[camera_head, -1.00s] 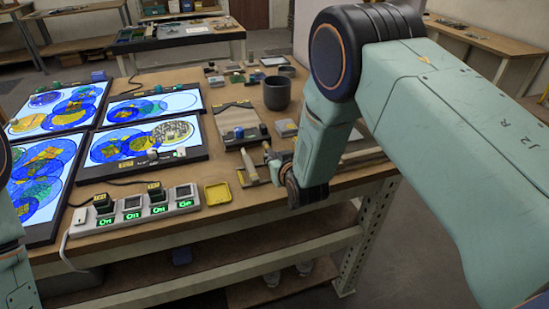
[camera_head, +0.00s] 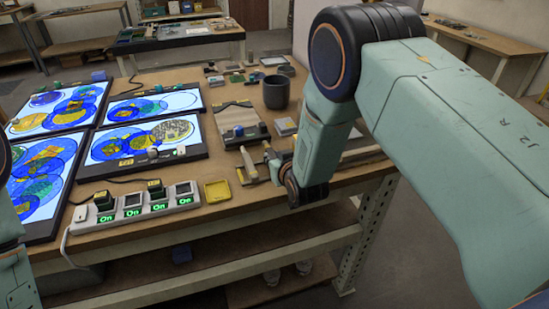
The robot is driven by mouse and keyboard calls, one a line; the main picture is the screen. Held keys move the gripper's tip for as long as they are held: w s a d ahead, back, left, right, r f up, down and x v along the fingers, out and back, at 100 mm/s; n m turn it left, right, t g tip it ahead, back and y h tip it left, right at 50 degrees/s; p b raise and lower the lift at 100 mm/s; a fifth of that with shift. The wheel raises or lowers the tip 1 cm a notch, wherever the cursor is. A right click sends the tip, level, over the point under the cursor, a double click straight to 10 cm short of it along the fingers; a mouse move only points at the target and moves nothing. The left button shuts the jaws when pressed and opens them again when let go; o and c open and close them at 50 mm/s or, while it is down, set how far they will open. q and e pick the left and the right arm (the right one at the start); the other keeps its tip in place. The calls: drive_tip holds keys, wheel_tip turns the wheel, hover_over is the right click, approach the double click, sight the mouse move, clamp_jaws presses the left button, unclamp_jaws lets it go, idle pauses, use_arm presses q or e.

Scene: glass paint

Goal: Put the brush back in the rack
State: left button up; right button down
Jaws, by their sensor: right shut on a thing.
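My right gripper (camera_head: 274,165) is at the front right of the workbench, low over its top. It is shut on a slim thing that I take to be the brush; it is small here and mostly hidden by the fingers. A wooden-handled tool (camera_head: 248,164) lies just left of the gripper. I cannot make out the rack for sure; my right arm hides part of the bench's right side. Only a part of my left arm shows at the left edge, and its gripper is not in view.
A yellow tray (camera_head: 217,190) and a switch strip (camera_head: 136,208) lie near the front edge. Lit panels (camera_head: 145,149) with blue and yellow patterns fill the left side. A dark cup (camera_head: 276,92) stands behind the gripper, and a board (camera_head: 237,118) lies to its left.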

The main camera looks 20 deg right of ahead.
drive_tip(key=shift+w+f, duration=0.2)
drive_tip(key=shift+f, duration=0.05)
drive_tip(key=shift+s+r, duration=0.15)
drive_tip(key=shift+s, duration=0.05)
drive_tip(key=c, duration=1.5)
unclamp_jaws()
drive_tip(key=shift+c, duration=0.2)
drive_tip(key=o, duration=0.4)
drive_tip(key=shift+w, duration=0.15)
drive_tip(key=shift+s, duration=0.2)
